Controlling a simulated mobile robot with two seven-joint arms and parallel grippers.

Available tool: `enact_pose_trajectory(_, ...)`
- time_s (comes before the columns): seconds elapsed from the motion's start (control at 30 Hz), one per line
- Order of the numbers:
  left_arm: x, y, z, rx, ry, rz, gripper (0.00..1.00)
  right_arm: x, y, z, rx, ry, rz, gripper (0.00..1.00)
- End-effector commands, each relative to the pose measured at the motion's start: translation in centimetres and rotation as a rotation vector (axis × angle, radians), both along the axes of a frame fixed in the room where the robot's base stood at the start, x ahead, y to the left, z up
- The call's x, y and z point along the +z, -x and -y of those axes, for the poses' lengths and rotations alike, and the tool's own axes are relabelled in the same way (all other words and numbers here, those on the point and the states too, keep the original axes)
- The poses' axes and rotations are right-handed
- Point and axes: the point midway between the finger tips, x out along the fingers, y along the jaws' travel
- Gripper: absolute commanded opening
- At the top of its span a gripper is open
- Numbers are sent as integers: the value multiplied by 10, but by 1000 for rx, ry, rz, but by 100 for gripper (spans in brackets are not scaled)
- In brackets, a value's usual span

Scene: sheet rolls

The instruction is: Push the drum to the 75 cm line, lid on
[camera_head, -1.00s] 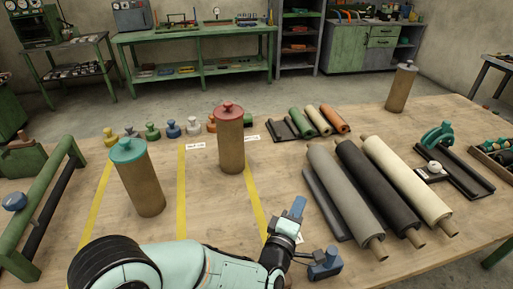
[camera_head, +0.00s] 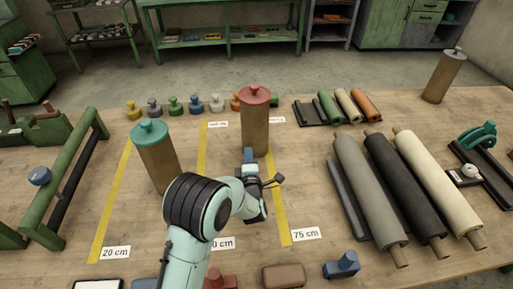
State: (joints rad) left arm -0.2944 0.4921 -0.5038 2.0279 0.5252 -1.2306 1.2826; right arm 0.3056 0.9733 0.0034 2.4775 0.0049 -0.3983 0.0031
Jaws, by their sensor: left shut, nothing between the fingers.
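The red-lidded drum (camera_head: 256,125) stands upright with its lid (camera_head: 256,96) on. Its base is at the left edge of the yellow 75 cm line (camera_head: 279,210) and hides part of that line's far stretch. The 75 cm label (camera_head: 305,234) lies at the line's near end. My left gripper (camera_head: 249,156) is shut and empty, its tips at the near side of the drum low down. I cannot tell whether they touch it. A teal-lidded drum (camera_head: 157,160) stands upright to the left, beside the 20 cm line (camera_head: 112,205). My right gripper is out of view.
Sheet rolls (camera_head: 368,185) lie to the right. A row of coloured knobbed pieces (camera_head: 175,105) stands behind the drums. A blue block (camera_head: 342,264) and a brown block (camera_head: 284,275) lie at the near edge. A grey-lidded drum (camera_head: 444,75) stands far right.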

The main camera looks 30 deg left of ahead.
Motion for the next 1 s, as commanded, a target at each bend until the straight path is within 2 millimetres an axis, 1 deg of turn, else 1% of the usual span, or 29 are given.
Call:
enact_pose_trajectory(0.03,1,-10,3,-4,-2,1,0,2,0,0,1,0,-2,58)
enact_pose_trajectory(0.1,1,-20,4,-3,-1,2,0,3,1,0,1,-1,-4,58)
enact_pose_trajectory(0.2,0,-30,5,-2,-1,1,0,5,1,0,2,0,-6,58)
enact_pose_trajectory(0.3,0,-36,5,-1,-1,1,0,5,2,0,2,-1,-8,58)
enact_pose_trajectory(0.77,-1,-42,6,-1,0,1,0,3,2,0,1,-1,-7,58)
enact_pose_trajectory(0.87,-3,-54,8,-2,0,4,0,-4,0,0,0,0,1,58)
enact_pose_trajectory(1.0,-4,-79,11,-1,-1,4,0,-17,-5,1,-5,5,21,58)
